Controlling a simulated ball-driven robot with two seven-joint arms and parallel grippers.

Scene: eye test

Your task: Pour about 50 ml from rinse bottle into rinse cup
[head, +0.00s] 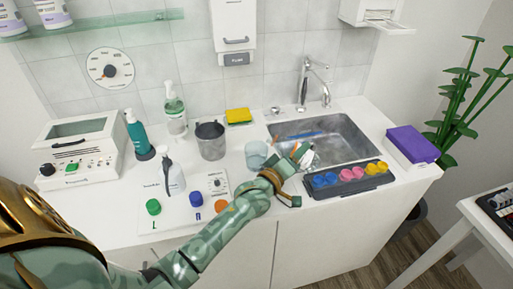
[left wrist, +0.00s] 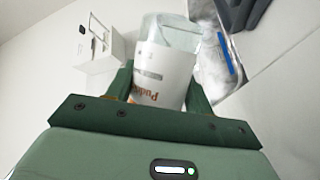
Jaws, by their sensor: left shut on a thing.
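My left gripper (head: 288,178) is at the front left corner of the sink, shut on a clear bottle with a white label (head: 306,157), which I take for the rinse bottle. Its clear wall and label show between the fingers in the left wrist view (left wrist: 165,75); the lettering is only partly legible. In the head view the gripper hides much of the bottle; I cannot tell its exact tilt or whether liquid is flowing. A clear, pale cup (head: 256,154), probably the rinse cup, stands on the counter just left of the gripper, apparently apart from it. My right gripper is not in view.
A grey metal pot (head: 211,141) and yellow sponge (head: 238,116) stand behind the cup. The sink (head: 345,143) lies right. A dark tray (head: 340,191) of coloured pots is in front of it. A spray bottle (head: 170,175) and button panel (head: 180,212) are left.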

